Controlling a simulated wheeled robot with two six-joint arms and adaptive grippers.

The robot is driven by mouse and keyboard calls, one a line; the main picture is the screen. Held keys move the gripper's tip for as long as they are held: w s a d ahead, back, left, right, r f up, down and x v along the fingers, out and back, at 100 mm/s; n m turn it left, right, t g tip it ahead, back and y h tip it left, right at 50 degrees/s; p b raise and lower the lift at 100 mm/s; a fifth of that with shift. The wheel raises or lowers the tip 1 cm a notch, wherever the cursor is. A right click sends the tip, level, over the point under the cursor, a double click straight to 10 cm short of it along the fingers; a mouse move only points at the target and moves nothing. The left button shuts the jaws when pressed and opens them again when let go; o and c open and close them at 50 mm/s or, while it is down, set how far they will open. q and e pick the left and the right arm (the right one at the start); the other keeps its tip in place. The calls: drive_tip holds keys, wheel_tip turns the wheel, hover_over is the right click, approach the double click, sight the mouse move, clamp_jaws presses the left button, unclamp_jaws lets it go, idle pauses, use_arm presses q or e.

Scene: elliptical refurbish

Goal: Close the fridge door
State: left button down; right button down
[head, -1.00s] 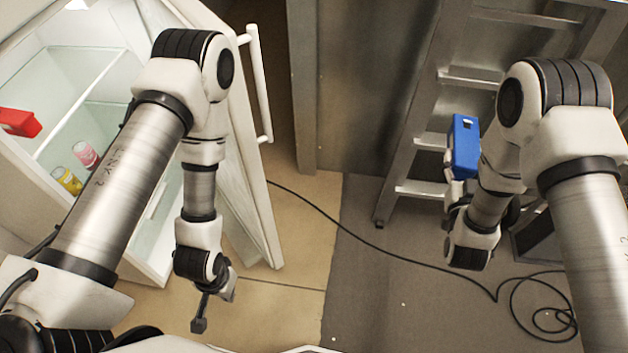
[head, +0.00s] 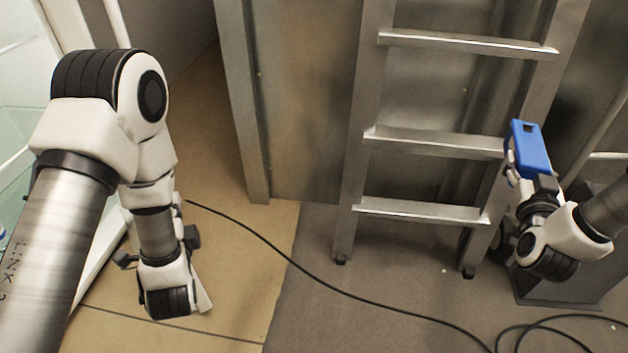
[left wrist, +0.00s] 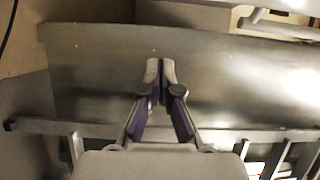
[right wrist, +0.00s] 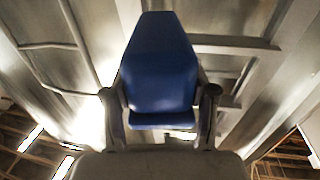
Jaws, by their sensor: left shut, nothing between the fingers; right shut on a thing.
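The white fridge door (head: 92,262) stands open at the left of the head view, largely hidden behind my left arm. Its pale vertical handle (head: 117,22) shows at the top left. Part of the fridge interior (head: 15,125) shows at the left edge. My left gripper is beside the door in the head view, its fingers mostly hidden by the wrist. In the left wrist view, my left gripper (left wrist: 160,72) is shut and empty, with fingertips together. My right gripper (right wrist: 160,112) is shut on a blue object (right wrist: 160,62), which also shows in the head view (head: 530,150).
A metal ladder (head: 430,135) stands against a grey metal panel (head: 295,110) in the middle. My right gripper is close to the ladder's right side. A black cable (head: 300,268) runs across the floor. The tan floor (head: 235,235) between door and panel is otherwise clear.

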drive_tip(key=shift+s, duration=0.1)
drive_tip(key=shift+f+b, duration=0.5)
drive_tip(key=shift+f, duration=0.25)
drive_tip(key=shift+f+b, duration=0.2)
drive_tip(key=shift+b, duration=0.15)
use_arm(q)
drive_tip(key=w+a, duration=0.6)
drive_tip(key=a, duration=0.1)
drive_tip(key=shift+w+r, duration=0.2)
drive_tip(key=shift+w, duration=0.2)
drive_tip(key=shift+d, duration=0.1)
drive_tip(key=shift+s, duration=0.15)
use_arm(e)
drive_tip(key=shift+a, duration=0.1)
